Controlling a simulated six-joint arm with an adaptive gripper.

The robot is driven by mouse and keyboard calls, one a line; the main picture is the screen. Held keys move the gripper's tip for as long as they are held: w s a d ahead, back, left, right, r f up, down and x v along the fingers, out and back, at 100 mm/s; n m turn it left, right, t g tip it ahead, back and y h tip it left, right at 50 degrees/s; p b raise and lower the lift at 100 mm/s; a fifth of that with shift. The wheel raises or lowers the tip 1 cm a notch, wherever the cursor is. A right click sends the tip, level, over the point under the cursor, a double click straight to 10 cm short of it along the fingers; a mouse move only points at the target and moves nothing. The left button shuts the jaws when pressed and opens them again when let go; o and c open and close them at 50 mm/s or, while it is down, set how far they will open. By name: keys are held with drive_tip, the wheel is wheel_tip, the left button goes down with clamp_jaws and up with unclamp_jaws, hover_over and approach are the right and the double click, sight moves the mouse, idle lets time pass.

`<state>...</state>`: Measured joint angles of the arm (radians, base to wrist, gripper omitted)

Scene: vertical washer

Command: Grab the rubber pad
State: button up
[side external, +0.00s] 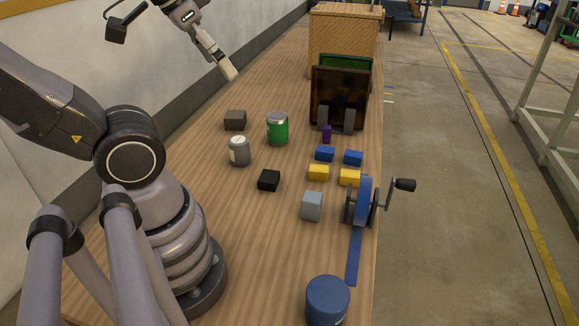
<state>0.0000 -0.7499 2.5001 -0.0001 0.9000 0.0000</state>
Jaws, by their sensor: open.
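My gripper (228,70) is at the top of the side external view, raised above the table's left part and pointing down to the right. It is open and nothing shows between its fingers. Two dark blocks lie on the wooden table: a small black block (269,180) near the middle and a dark grey-brown block (235,120) farther back to the left. I cannot tell which of them is the rubber pad. My gripper is apart from both, nearer in the picture to the grey-brown one.
A green can (277,129) and a grey can (239,151) stand between the dark blocks. Blue blocks (325,153), yellow blocks (319,172), a grey block (311,206) and a cranked blue-strap reel (364,202) are to the right. Dark panels (338,94) stand behind. The table's left middle is clear.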

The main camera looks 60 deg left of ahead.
drive_tip(key=w+a+f+m+g+y, duration=0.1)
drive_tip(key=a+f+m+g+y, duration=0.25)
drive_tip(key=a+g+y, duration=0.4)
drive_tip(key=w+a+f+m+g+y, duration=0.15)
drive_tip(key=a+f+g+y, duration=0.3)
drive_tip(key=a, duration=0.55)
drive_tip(key=m+t+y, duration=0.2)
drive_tip(key=m+t, duration=1.2)
drive_tip(key=m, duration=0.5)
hover_over(270, 172)
drive_tip(key=s, duration=0.2)
wheel_tip(270, 172, down, 21)
drive_tip(key=d+f+h, duration=0.1)
drive_tip(key=f, duration=0.2)
drive_tip(key=s+d+f+m+t+h, duration=0.1)
drive_tip(key=d+f, duration=0.1)
drive_tip(key=f, duration=0.1)
drive_tip(key=d+f+m+h, duration=0.1)
drive_tip(key=f, duration=0.2)
drive_tip(key=shift+s+d+t+h, duration=0.15)
drive_tip(key=shift+s+t+h, duration=0.15)
drive_tip(key=shift+s+h, duration=0.1)
drive_tip(key=shift+m, duration=0.3)
drive_tip(key=x, duration=0.7)
drive_tip(key=shift+f, duration=0.15)
